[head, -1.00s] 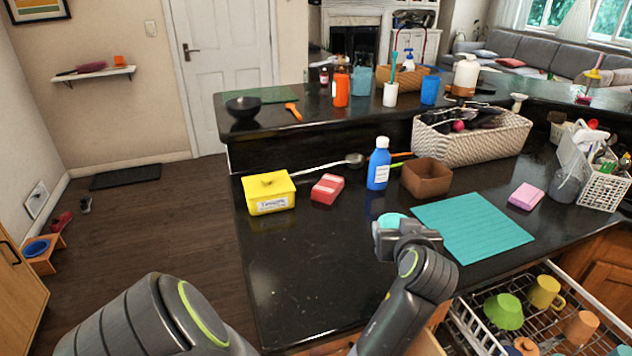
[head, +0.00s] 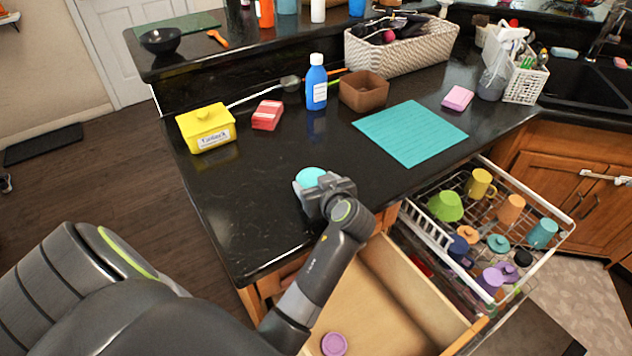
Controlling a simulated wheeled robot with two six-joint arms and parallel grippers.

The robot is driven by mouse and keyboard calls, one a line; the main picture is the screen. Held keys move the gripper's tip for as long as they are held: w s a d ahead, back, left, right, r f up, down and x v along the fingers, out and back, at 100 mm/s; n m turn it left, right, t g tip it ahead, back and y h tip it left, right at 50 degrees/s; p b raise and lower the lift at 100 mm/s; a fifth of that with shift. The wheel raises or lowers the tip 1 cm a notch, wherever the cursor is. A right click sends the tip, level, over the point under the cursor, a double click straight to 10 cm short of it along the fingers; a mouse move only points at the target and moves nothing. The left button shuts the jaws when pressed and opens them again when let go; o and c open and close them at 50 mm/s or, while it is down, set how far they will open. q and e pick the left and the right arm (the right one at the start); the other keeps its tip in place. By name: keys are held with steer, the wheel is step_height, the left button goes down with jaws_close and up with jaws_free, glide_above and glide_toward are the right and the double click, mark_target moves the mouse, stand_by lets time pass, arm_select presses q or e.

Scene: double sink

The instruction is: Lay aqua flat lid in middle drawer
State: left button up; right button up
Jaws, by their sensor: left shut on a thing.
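The aqua flat lid (head: 311,177) is a small round disc, partly hidden by my left gripper (head: 312,188). The gripper is shut on it, over the front part of the black counter. Whether the lid touches the counter is hard to tell. An open wooden drawer (head: 385,300) shows below the counter edge, to the right of and below the gripper. A round purple lid (head: 334,344) lies on its floor. My forearm hides part of the drawer, and the frame does not show whether it is the middle one. My right gripper is out of view.
A pulled-out dish rack (head: 510,160) with cups and lids stands right of the drawer. On the counter are a teal mat (head: 410,133), a blue bottle (head: 316,85), a brown bowl (head: 364,91) and a yellow box (head: 206,127). The counter's left front is clear.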

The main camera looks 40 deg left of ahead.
arm_select(q)
steer(key=shift+f, duration=0.25)
steer(key=o, duration=0.9)
steer(key=shift+o, duration=0.2)
steer(key=shift+r, duration=0.3)
